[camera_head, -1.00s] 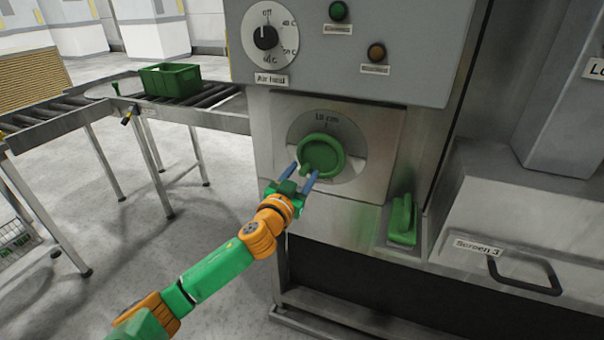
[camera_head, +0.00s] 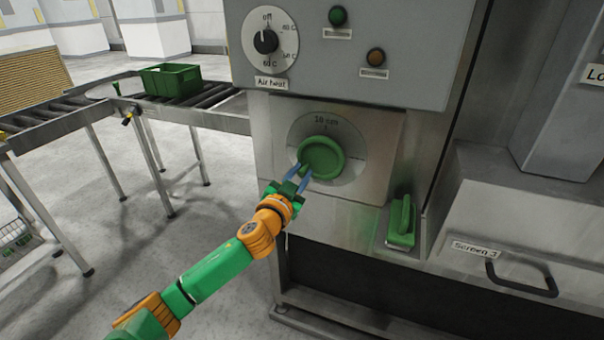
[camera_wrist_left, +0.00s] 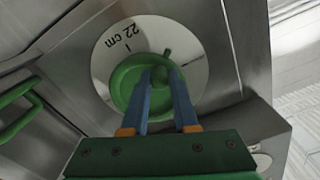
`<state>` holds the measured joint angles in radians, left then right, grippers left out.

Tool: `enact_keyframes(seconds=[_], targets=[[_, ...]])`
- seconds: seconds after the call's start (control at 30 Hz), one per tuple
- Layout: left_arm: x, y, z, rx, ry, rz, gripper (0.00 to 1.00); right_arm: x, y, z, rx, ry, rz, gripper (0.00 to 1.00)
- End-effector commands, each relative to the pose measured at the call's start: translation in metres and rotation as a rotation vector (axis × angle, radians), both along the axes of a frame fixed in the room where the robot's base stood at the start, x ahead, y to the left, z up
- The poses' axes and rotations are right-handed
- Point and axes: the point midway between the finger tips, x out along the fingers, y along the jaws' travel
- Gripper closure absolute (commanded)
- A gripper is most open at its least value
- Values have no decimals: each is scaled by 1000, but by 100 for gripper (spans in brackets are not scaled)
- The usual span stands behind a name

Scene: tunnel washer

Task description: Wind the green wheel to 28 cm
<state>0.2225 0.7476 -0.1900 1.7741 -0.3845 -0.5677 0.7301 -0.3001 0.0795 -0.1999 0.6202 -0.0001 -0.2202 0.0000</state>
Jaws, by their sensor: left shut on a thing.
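The green wheel (camera_head: 322,158) sits on a round steel dial plate (camera_head: 352,146) on the washer's front. In the left wrist view the wheel (camera_wrist_left: 125,78) fills the middle, and the plate above it reads 22 cm with a short mark under the figure. The same lettering is too blurred to read surely in the head view. My left gripper (camera_head: 298,174) is at the wheel's lower left edge. Its blue fingers (camera_wrist_left: 161,78) are shut on the wheel's grip, which they partly hide. My right gripper is not in view.
A temperature knob (camera_head: 266,41) and two buttons, green (camera_head: 338,16) and brown (camera_head: 376,56), are above the wheel. A green lever (camera_head: 402,220) stands at its lower right. A drawer handle (camera_head: 522,282) is further right. A green crate (camera_head: 171,80) rests on rollers at left.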

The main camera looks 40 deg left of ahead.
Motion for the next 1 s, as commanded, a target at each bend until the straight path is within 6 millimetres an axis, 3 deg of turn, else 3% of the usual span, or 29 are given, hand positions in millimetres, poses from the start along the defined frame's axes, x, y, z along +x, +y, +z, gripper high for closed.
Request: enact_keyframes(seconds=[0.5, 1.0], targets=[[-1, 7, 23, 399, 86, 3, 100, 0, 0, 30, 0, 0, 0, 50], [-1, 8, 29, 576, 128, 3, 100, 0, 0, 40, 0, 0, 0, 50]])
